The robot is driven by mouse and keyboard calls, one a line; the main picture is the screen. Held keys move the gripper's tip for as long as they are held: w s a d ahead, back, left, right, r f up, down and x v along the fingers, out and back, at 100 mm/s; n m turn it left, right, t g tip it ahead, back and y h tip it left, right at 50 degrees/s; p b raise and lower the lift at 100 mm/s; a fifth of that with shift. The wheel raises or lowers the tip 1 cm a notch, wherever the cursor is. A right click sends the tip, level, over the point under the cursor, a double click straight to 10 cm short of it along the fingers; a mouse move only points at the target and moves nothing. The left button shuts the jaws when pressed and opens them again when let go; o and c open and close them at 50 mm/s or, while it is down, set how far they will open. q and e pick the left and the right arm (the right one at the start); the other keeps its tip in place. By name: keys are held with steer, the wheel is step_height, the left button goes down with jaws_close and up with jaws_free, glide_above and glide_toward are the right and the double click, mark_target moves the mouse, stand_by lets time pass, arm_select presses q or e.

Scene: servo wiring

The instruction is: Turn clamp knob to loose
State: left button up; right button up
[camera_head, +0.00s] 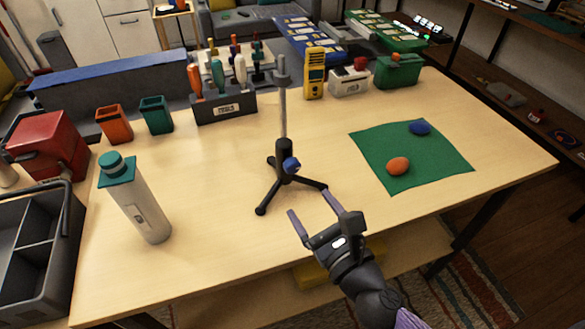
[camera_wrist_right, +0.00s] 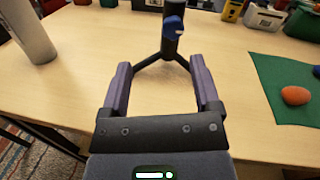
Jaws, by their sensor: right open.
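A blue clamp knob (camera_head: 291,165) sits on the side of a black tripod stand (camera_head: 284,150) with an upright grey pole, standing near the middle of the table. My right gripper (camera_head: 309,204) is open and empty, in front of the stand, with its fingers pointing towards it. In the right wrist view the knob (camera_wrist_right: 174,25) shows beyond and above the two fingertips, apart from them. The stand's legs (camera_wrist_right: 152,65) reach towards the space between the fingers (camera_wrist_right: 162,78). My left gripper is not in view.
A green mat (camera_head: 430,165) with an orange egg-shaped thing (camera_head: 398,166) and a blue one (camera_head: 419,128) lies right of the stand. A white bottle (camera_head: 140,205) stands left. A tool holder (camera_head: 224,106) and yellow meter (camera_head: 314,75) stand behind. The front table is clear.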

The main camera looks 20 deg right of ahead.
mark_target(294, 168)
steer(key=w+m, duration=0.1)
steer(key=w, duration=0.4)
steer(key=w+m+h, duration=0.1)
steer(key=w+m, duration=0.1)
steer(key=w, duration=0.3)
steer(key=shift+w+f, duration=0.15)
jaws_close()
